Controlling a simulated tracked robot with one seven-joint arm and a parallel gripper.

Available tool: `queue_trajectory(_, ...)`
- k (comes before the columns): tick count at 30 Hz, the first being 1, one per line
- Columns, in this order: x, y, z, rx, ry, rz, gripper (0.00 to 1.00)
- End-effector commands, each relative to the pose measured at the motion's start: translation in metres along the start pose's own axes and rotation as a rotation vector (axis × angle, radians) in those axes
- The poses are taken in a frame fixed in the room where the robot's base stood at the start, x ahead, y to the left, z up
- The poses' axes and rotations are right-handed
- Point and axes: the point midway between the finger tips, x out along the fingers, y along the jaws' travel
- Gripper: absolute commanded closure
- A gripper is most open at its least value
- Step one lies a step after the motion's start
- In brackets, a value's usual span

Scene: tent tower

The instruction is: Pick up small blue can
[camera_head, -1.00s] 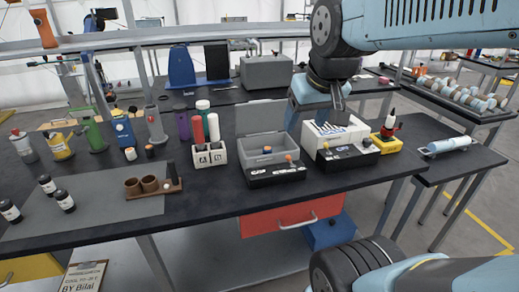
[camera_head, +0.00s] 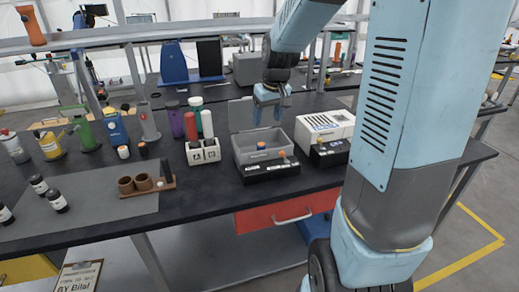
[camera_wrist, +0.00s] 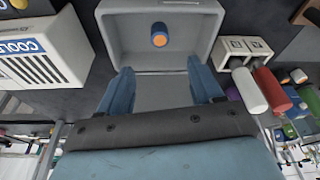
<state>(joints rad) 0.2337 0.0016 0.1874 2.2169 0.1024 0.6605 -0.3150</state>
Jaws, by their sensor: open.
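A small blue can (camera_wrist: 159,37) with an orange top lies inside the open grey box (camera_wrist: 105,25) in the wrist view. In the head view its orange top (camera_head: 261,145) shows near the front wall of the grey box (camera_head: 240,147); its body is mostly hidden there. My gripper (camera_head: 271,108) has blue fingers and is over the back part of the box, by its raised lid. In the wrist view my gripper (camera_wrist: 163,75) is open and empty, its fingers apart and pointing towards the can, with a gap to it.
A black panel (camera_head: 268,172) is in front.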

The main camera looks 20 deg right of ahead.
Motion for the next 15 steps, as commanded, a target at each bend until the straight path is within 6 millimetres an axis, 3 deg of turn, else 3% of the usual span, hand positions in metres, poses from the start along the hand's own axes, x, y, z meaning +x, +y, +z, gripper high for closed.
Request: queue_trajectory(15,0.073,0.001,-0.001,-0.002,-0.005,-0.003,0.35)
